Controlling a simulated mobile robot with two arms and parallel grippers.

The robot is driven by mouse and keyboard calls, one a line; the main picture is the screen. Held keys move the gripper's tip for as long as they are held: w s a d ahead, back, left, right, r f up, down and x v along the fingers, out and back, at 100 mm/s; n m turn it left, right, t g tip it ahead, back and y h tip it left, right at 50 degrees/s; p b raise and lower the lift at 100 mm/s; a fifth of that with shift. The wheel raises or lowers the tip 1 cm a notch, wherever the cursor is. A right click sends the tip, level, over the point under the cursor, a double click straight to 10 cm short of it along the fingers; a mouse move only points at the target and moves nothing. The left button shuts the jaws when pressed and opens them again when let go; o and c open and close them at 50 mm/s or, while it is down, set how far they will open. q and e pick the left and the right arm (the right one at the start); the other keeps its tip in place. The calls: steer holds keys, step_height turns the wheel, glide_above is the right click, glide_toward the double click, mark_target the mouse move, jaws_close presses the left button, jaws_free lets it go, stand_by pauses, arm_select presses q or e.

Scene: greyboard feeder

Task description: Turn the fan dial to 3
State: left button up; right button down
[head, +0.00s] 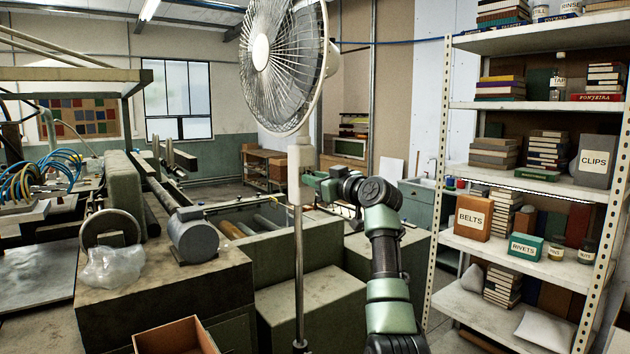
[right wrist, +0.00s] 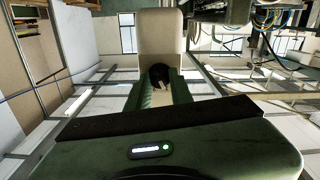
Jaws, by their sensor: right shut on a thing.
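The standing fan (head: 275,60) has a white caged head on a thin pole. Its cream control box (head: 300,160) sits on the pole below the head, and it also shows in the right wrist view (right wrist: 160,35). My right gripper (head: 309,178) reaches the box from the right. In the right wrist view, the green fingers of my right gripper (right wrist: 160,86) are shut around the dark round fan dial (right wrist: 159,73) on the box. The dial's numbers and setting cannot be read. My left gripper is not in view.
A metal shelf (head: 540,190) with books, boxes and jars stands at the right. A workbench (head: 150,290) with a grey motor (head: 193,235) and a plastic bag (head: 112,266) is at the left. An open brown box (head: 175,338) lies in front.

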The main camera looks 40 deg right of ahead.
steer(key=shift+f+m+p, duration=0.1)
steer(key=shift+m+p, duration=1.8)
steer(key=shift+m, duration=7.1)
steer(key=c, duration=1.3)
jaws_free()
steer(key=shift+o, duration=0.2)
